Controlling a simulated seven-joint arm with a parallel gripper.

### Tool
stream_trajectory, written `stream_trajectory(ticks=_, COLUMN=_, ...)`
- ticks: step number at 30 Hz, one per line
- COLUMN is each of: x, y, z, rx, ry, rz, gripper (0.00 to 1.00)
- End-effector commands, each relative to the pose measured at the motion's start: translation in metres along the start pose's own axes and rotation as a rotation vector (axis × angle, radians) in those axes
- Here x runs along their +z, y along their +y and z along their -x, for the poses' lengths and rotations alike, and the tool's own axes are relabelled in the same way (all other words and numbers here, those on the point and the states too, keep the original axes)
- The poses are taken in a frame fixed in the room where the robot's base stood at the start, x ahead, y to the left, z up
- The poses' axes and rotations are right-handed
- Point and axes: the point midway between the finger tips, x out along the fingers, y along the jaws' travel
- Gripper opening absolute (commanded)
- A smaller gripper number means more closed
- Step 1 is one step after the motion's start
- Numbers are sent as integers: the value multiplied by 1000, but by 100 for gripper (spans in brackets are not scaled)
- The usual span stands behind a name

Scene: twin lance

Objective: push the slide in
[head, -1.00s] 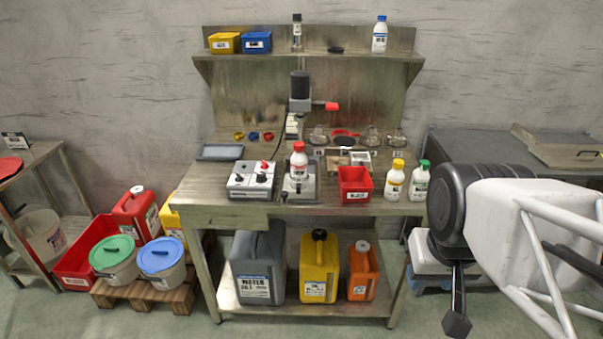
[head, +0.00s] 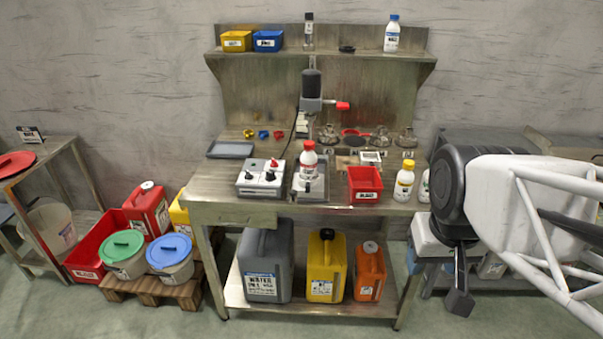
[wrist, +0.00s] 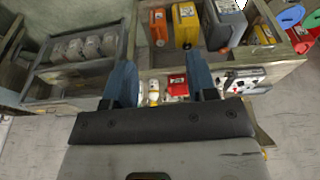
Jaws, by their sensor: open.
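In the head view, a grey metal plate (head: 310,190) lies on the workbench under a white bottle with a red cap (head: 309,160). It sits in front of a stand with a dark motor head (head: 312,84). This plate may be the slide; I cannot tell for sure, nor how far out it is. My gripper (head: 460,296) hangs at the right, in front of the bench's right end and apart from the plate. In the wrist view, the two blue-grey fingers of my gripper (wrist: 161,82) are spread with nothing held between them.
A control box (head: 261,178) stands left of the plate, and a red bin (head: 365,184) stands right of it. A yellow-capped bottle (head: 404,181) is near the bench's right end. Canisters (head: 264,265) fill the lower shelf. Lidded buckets (head: 170,256) stand on a pallet at left.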

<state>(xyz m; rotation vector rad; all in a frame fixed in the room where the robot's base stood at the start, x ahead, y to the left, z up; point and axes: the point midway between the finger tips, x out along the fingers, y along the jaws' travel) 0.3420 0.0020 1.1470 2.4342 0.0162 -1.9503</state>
Motion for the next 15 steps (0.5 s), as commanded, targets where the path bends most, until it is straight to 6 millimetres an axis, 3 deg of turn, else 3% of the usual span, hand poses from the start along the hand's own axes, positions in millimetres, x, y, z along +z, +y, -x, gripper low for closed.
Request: stream_trajectory(ticks=15, x=-115, y=-31, z=-8, rx=-19, ry=-51, rz=174, gripper=52)
